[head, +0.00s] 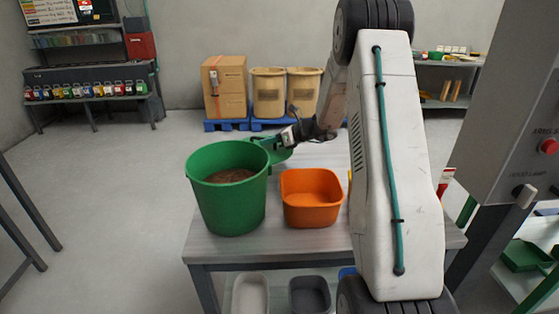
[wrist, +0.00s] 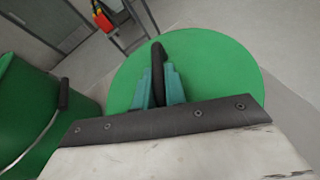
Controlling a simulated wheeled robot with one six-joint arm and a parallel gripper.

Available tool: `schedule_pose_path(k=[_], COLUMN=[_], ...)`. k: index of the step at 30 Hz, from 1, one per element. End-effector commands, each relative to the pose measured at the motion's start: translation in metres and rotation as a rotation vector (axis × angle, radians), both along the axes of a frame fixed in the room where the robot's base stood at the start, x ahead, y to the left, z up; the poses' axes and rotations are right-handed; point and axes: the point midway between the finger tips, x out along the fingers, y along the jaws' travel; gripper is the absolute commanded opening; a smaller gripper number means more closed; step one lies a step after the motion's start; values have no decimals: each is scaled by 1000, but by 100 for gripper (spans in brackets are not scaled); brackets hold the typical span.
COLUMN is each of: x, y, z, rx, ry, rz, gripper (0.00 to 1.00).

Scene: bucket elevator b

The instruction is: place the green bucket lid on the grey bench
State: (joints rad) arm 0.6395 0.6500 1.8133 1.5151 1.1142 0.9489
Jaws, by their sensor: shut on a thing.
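The green bucket lid (wrist: 215,65) is a flat round disc with a dark handle (wrist: 157,70) in the wrist view. My gripper (wrist: 158,88) is shut on this handle, one teal finger on each side. In the head view the lid (head: 281,154) is mostly hidden behind the green bucket, under my gripper (head: 287,138). The green bucket (head: 232,205) stands open on the grey bench (head: 290,242), with brown material inside. Its side also shows in the wrist view (wrist: 50,115). I cannot tell whether the lid touches the bench.
An orange tub (head: 311,205) stands right of the bucket on the bench. My arm covers the bench's right part. A grey cabinet with a red button (head: 549,146) stands at right. Behind are a cardboard box (head: 226,90) and tan bins (head: 268,92) on blue pallets.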

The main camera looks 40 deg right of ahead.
Motion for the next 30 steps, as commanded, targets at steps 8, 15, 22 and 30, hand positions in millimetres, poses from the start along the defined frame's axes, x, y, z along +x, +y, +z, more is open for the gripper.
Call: schedule_pose_path(k=[8,15,22,30], x=[0,0,0,0], y=[0,0,0,0], z=[-26,-51,-51,-52], rx=[1,0,0,-1], ry=[1,-1,-1,-1], rz=[1,-1,0,0], gripper=[0,0,0,34])
